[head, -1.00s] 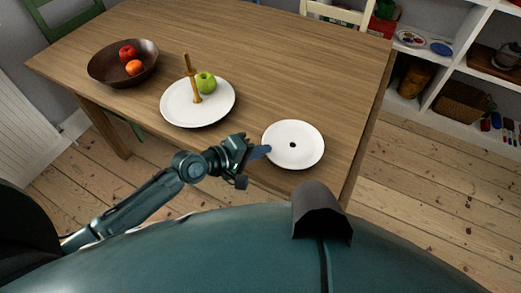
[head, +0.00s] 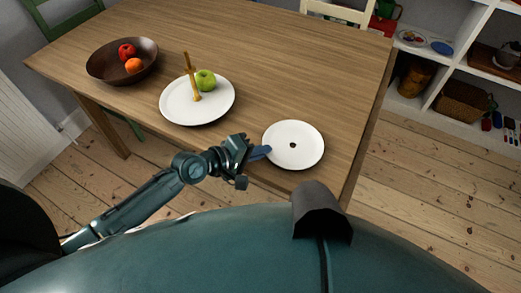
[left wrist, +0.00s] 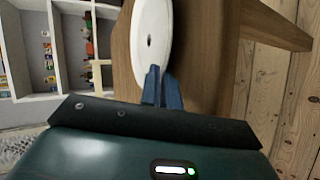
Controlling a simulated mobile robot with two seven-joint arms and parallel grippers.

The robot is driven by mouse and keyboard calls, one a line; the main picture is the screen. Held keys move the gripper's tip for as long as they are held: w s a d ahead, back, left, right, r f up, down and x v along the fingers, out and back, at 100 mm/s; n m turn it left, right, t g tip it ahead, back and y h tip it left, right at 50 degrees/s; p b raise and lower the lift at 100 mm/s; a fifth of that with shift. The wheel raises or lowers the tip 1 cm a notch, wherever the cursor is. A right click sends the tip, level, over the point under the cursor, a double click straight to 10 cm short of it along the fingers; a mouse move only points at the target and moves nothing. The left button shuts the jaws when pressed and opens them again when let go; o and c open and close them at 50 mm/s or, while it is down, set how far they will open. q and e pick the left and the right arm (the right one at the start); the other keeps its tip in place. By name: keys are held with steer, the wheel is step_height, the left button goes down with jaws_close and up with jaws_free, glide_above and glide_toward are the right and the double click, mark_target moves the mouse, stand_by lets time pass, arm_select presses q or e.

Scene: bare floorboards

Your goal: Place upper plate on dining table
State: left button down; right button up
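The upper plate (head: 293,146) is a small white disc with a dark hole in its middle, at the near right corner of the dining table (head: 270,66). It also shows steeply foreshortened in the left wrist view (left wrist: 152,36). My left gripper (head: 266,150) is at the plate's left rim. In the left wrist view its two blue fingers (left wrist: 161,78) are close together and overlap the rim. I cannot tell whether they pinch it, or whether the plate rests fully on the table. My right gripper is not in view.
A larger white plate (head: 176,108) with a gold post (head: 191,78) and a green apple (head: 205,80) stands left of the small plate. A brown bowl (head: 105,72) of fruit is farther left. White shelves (head: 450,62) stand at right. The table's far middle is clear.

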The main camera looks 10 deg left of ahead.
arm_select(q)
steer(key=shift+f, duration=0.3)
